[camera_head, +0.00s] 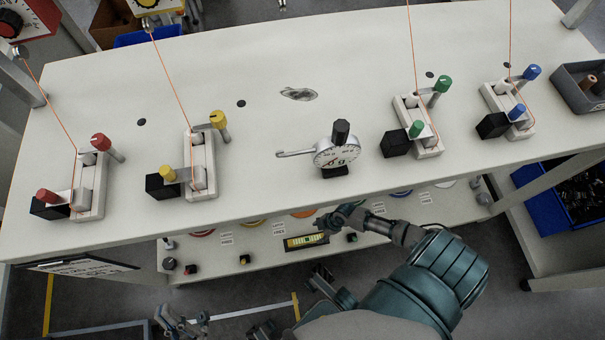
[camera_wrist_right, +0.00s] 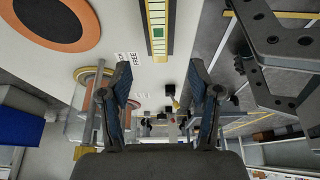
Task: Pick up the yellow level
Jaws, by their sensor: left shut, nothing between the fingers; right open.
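The yellow level (camera_head: 306,241), a bar with a yellow border, lies on the lower white shelf below the tabletop's front edge. In the right wrist view the level (camera_wrist_right: 157,28) shows at the top centre, with a green middle, beyond the fingertips. My right gripper (camera_head: 328,222) is beside the level's right end in the head view. In the right wrist view its two fingers (camera_wrist_right: 160,85) are apart with nothing between them. My left gripper (camera_head: 180,324) is low at the bottom left of the head view, away from the level, shut and empty.
The tabletop (camera_head: 260,150) carries a dial gauge (camera_head: 336,152) and red, yellow, green and blue clamp fixtures. Its front edge is just above my right gripper. Knobs (camera_head: 191,268) stand on the lower shelf. An orange ring (camera_wrist_right: 58,20) lies left of the level.

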